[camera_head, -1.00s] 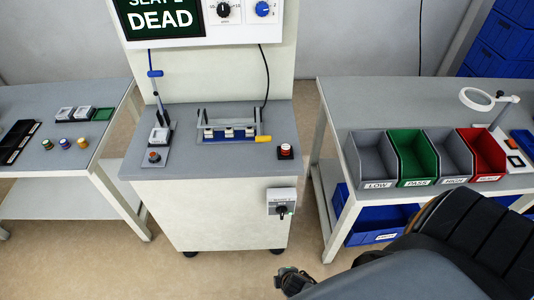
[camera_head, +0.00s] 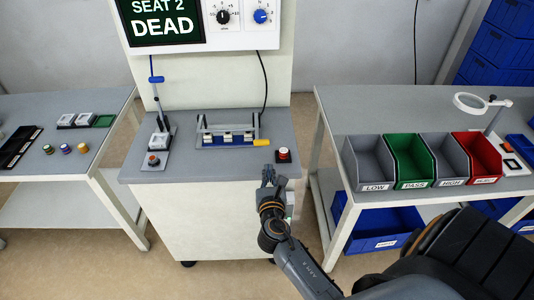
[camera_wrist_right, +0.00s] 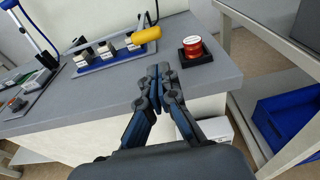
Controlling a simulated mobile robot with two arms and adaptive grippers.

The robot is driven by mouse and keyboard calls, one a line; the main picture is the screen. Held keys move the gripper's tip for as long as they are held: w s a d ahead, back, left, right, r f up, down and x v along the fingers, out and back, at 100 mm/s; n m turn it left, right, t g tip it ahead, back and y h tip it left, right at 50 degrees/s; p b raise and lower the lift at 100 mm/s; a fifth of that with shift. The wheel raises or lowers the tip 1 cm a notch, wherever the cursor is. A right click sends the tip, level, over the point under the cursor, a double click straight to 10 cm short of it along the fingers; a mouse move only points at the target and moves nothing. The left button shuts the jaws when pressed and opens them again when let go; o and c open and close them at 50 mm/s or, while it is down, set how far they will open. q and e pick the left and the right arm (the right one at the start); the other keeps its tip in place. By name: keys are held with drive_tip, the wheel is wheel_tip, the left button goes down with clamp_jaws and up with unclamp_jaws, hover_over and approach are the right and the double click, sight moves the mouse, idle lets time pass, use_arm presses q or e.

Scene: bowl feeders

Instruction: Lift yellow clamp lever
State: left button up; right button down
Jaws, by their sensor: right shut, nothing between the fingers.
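The yellow clamp lever (camera_head: 262,142) lies at the right end of the blue-based clamp fixture (camera_head: 228,142) on the grey bench top. In the right wrist view the lever (camera_wrist_right: 146,36) is a yellow cylinder beyond my fingers. My right gripper (camera_head: 267,168) is at the bench's front edge, in front of the lever and apart from it. In the right wrist view its fingers (camera_wrist_right: 158,72) are together and empty. My left gripper is not in view.
A blue-handled upright press (camera_head: 159,110) stands at the left. Grey, green and red bins (camera_head: 407,185) are on the right table.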

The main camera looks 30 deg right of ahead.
sight(267, 160)
drive_tip(key=shift+w+f, duration=0.1)
drive_tip(key=shift+w, duration=0.05)
drive_tip(key=x, duration=1)
